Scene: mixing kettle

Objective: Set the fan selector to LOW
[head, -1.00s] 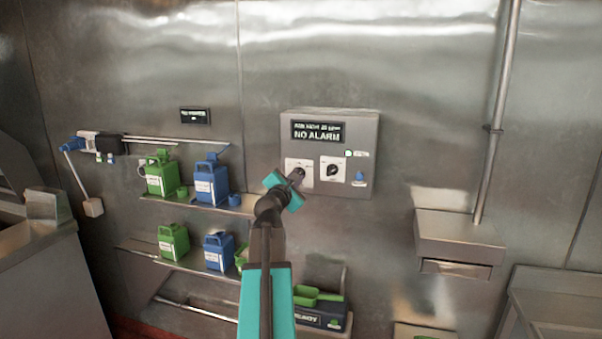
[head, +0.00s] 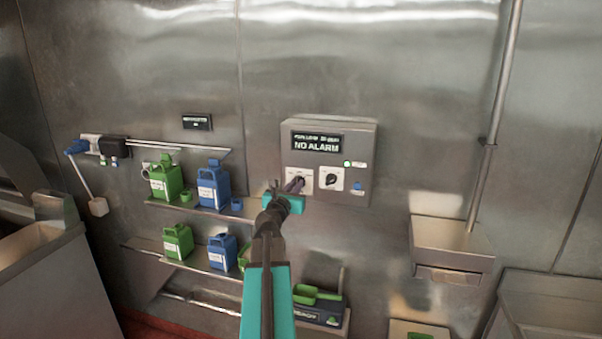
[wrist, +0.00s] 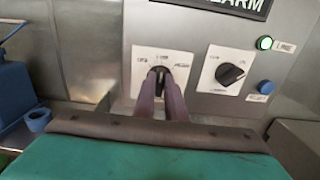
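A grey control box (head: 360,140) on the wall carries two black rotary knobs on white plates. My gripper (head: 298,184) is at the left knob; in the wrist view its two dark fingers (wrist: 161,78) close around that left knob (wrist: 160,72), one on each side, with a narrow gap between them. The fingers hide most of the knob, so its pointer is hard to read. Small labels ring its plate (wrist: 183,58), too small to read surely. The right knob (head: 331,181), also in the wrist view (wrist: 231,74), is free, its pointer slanted.
A display (head: 317,141) above the knobs reads NO ALARM. A lit green lamp (wrist: 264,43) and a blue button (wrist: 266,87) sit to the right. Shelves with green (head: 166,182) and blue jugs (head: 213,188) are at left. A steel wall box (head: 452,243) is at right.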

